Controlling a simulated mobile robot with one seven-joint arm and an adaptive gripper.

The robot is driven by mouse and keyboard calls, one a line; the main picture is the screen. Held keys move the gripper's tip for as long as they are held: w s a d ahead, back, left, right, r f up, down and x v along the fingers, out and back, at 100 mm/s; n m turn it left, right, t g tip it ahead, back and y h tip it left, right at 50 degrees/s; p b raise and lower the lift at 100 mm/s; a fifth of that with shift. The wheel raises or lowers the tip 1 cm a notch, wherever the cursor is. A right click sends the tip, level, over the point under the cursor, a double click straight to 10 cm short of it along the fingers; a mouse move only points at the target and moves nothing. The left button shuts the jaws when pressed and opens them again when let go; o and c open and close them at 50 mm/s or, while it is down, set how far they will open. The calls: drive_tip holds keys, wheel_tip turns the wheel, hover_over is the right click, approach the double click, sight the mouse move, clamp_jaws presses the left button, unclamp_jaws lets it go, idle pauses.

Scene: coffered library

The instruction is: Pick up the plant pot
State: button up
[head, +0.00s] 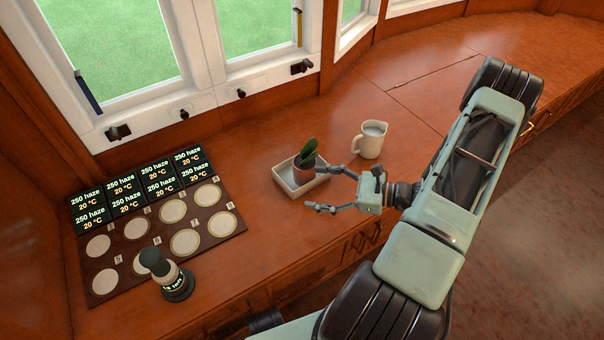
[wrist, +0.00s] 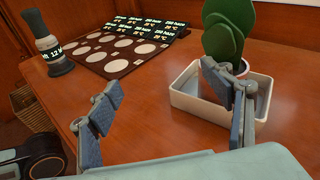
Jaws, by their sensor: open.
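My gripper (head: 318,189) is open and empty at the tray's right side. One finger reaches over the tray close to the pot; the other is nearer the counter's front, outside the tray. The wrist view also shows my gripper (wrist: 165,105) with fingers spread.
A cream mug (head: 371,139) stands right of the tray, behind my gripper. A dark board (head: 150,238) with pale discs and display tiles lies left. A dark-topped grinder-like device (head: 172,275) stands at the board's front. Windows line the back. The counter at far right is clear.

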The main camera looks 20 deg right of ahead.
sight(306, 166)
drive_tip(key=d+f+m+t, duration=0.1)
drive_tip(key=w+d+f+m+t+h+b, duration=0.1)
drive_tip(key=d+m+t, duration=0.1)
drive_tip(key=d+f+m+t+h+b, duration=0.1)
drive_tip(key=d+t, duration=0.1)
drive_tip(key=shift+w+d+f+m, duration=0.1)
drive_tip(key=shift+w+f+m, duration=0.25)
drive_tip(key=shift+m, duration=0.05)
drive_tip(key=shift+w+d+f+m+t+h, duration=0.1)
drive_tip(key=shift+w+d+m+t+h, duration=0.05)
drive_tip(key=shift+d+m+t+h, duration=0.2)
drive_tip(key=shift+w+d+h, duration=0.1)
drive_tip(key=shift+w+h, duration=0.1)
drive_tip(key=shift+h, duration=0.05)
drive_tip(key=b+x, duration=0.1)
drive_tip(key=x, duration=0.4)
drive_tip(key=b+x, duration=0.1)
drive_tip(key=x, duration=0.4)
drive_tip(key=shift+w+f, duration=0.1)
drive_tip(key=shift+w, duration=0.15)
drive_tip(key=c, duration=1.7)
